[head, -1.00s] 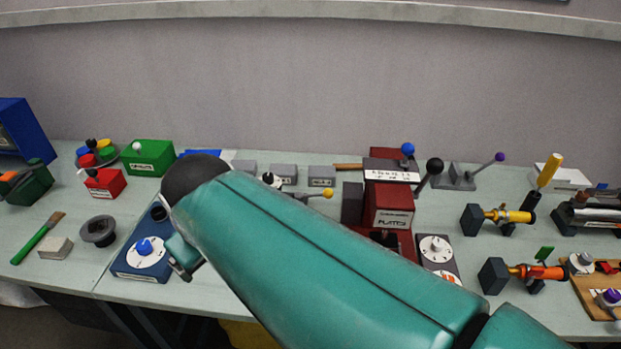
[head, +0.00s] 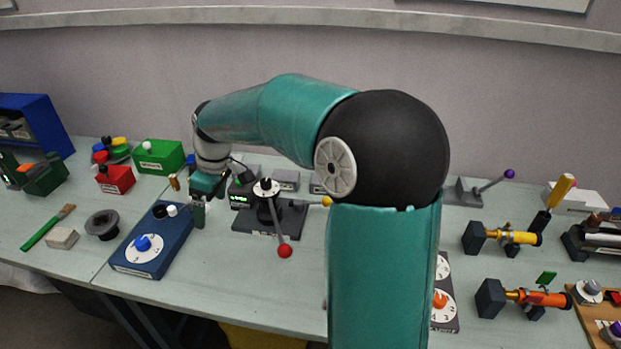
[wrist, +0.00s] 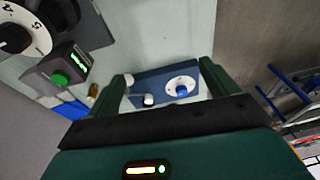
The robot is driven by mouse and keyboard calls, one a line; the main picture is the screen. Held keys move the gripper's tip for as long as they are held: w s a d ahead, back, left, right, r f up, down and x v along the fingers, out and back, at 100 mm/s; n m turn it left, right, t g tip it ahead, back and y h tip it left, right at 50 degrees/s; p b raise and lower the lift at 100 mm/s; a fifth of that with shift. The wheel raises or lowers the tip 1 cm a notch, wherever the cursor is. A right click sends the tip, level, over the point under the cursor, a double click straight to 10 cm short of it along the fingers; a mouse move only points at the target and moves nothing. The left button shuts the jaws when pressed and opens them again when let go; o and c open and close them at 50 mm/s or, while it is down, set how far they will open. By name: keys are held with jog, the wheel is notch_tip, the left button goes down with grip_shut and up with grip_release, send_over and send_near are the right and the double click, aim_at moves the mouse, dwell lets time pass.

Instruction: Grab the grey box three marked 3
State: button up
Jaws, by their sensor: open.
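Small grey boxes stand in a row at the back of the table in the head view. One grey box (head: 286,180) shows under my arm, and another (head: 317,185) is partly hidden by my elbow. I cannot read their marks, so I cannot tell which is marked 3. My gripper (head: 199,208) is left of these boxes, near the back edge of a blue dial panel, pointing down. In the wrist view my gripper (wrist: 165,75) has its two green fingers apart with nothing held between them. No box marked 3 can be made out there.
The blue panel (head: 152,247) has a white dial and blue knob. A lever device with a red ball (head: 285,251) and a grey box with a green display (head: 240,198) stand right of my gripper. A green box (head: 160,155) is behind left. My arm hides the centre-right.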

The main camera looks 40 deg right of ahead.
jog(key=w+d+r+n+t+y, duration=0.1)
jog(key=w+d+t+y, duration=0.1)
jog(key=d, duration=0.7)
jog(key=w+d+r+t+y, duration=0.1)
jog(key=d+r+t+y, duration=0.1)
jog(key=d, duration=0.7)
jog(key=w+d+r+n+t+y, duration=0.1)
jog(key=w+d+t+y, duration=0.15)
jog(key=d, duration=0.65)
jog(key=s+d+f+m+t, duration=0.1)
jog(key=s+d+f, duration=0.55)
jog(key=d, duration=0.35)
jog(key=s+d+f+m+t, duration=0.1)
jog(key=s+d+f, duration=0.5)
jog(key=d, duration=0.5)
jog(key=shift+h, duration=0.35)
jog(key=x, duration=1.4)
jog(key=shift+f, duration=0.1)
jog(key=c, duration=1.2)
